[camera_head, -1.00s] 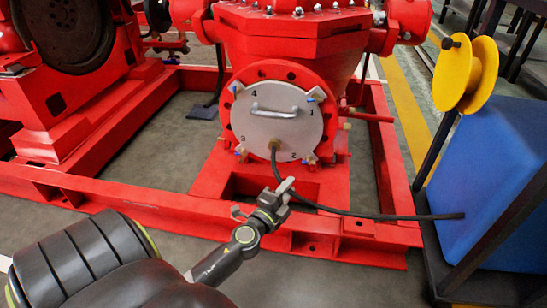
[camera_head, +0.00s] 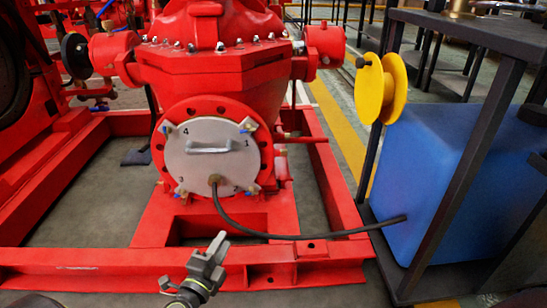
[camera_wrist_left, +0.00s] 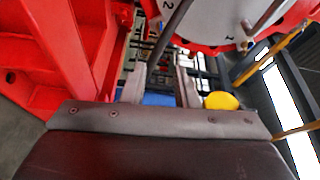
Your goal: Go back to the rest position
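My left gripper (camera_head: 214,254) is at the bottom of the head view, in front of the red base frame (camera_head: 60,258). In the left wrist view its two fingers (camera_wrist_left: 160,88) stand apart with nothing held between them, so it is open. The round grey cover (camera_head: 212,156) with a handle and numbers is on the red pump (camera_head: 205,75), above the gripper in the picture. A black hose (camera_head: 270,235) runs from the cover's lower part to the right. It also shows in the left wrist view (camera_wrist_left: 172,32), beyond the fingers. My right gripper is not in view.
A blue tank (camera_head: 455,175) stands in a dark metal frame at the right. The hose end lies against it. A yellow spool (camera_head: 382,88) is on the frame's left side. A dark table (camera_head: 470,35) is at the upper right. Bare floor shows inside the base frame.

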